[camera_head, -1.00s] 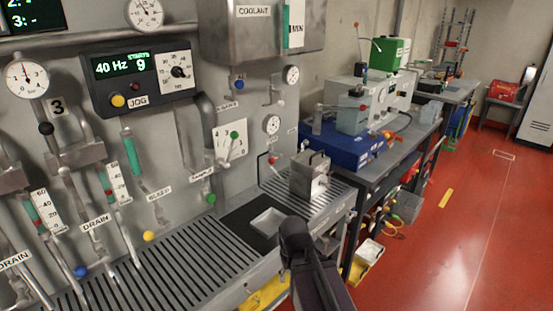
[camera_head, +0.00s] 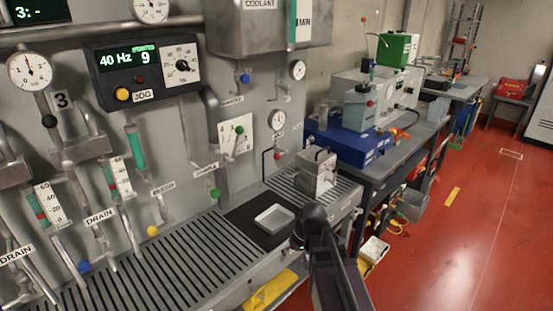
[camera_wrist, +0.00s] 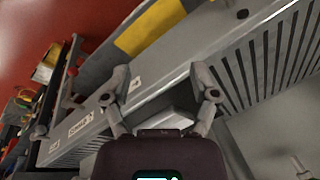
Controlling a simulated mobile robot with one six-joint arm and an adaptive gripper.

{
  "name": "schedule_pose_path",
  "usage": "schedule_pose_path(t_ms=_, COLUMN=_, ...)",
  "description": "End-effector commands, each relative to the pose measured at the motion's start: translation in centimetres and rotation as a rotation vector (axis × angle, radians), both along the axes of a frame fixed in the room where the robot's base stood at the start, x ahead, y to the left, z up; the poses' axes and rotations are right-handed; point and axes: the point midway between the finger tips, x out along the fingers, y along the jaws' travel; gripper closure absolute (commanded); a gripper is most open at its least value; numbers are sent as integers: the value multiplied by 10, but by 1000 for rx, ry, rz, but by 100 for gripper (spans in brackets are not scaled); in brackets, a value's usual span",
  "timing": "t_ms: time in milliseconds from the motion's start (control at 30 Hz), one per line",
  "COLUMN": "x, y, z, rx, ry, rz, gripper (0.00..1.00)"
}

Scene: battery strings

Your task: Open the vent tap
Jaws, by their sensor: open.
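Several taps with coloured knobs stand on the grey panel: a green knob (camera_head: 214,193) by a small label, a yellow knob (camera_head: 152,231), a blue knob (camera_head: 84,266), a blue knob (camera_head: 245,78) higher up and a red knob (camera_head: 277,156) at the right. I cannot read a vent label on any of them, so I cannot tell which is the vent tap. My gripper (camera_wrist: 160,88) is open, its two fingers apart with nothing held, above the bench edge in the wrist view. In the head view my dark wrist hides most of it.
A slotted drip tray (camera_head: 175,262) runs under the panel. A white dish (camera_head: 273,219) sits on a black mat, and a metal box (camera_head: 316,172) stands behind my arm. A blue unit (camera_head: 350,146) is on the bench further right. The red floor (camera_head: 440,245) is open.

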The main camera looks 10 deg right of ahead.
Motion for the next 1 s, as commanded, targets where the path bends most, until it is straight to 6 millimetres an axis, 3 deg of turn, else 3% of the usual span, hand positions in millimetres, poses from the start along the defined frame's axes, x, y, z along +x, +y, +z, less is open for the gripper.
schedule_pose_path(t_ms=33, x=20, y=2, z=-2, rx=52, ry=-24, rz=3, gripper=24)
schedule_pose_path(t_ms=267, x=96, y=8, z=14, rx=334, ry=-183, rz=10, gripper=24)
schedule_pose_path(t_ms=467, x=162, y=-3, z=41, rx=562, ry=-354, rz=-13, gripper=24)
schedule_pose_path(t_ms=800, x=262, y=-63, z=100, rx=883, ry=-673, rz=-118, gripper=24)
schedule_pose_path(t_ms=1000, x=293, y=-97, z=125, rx=987, ry=-802, rz=-177, gripper=24)
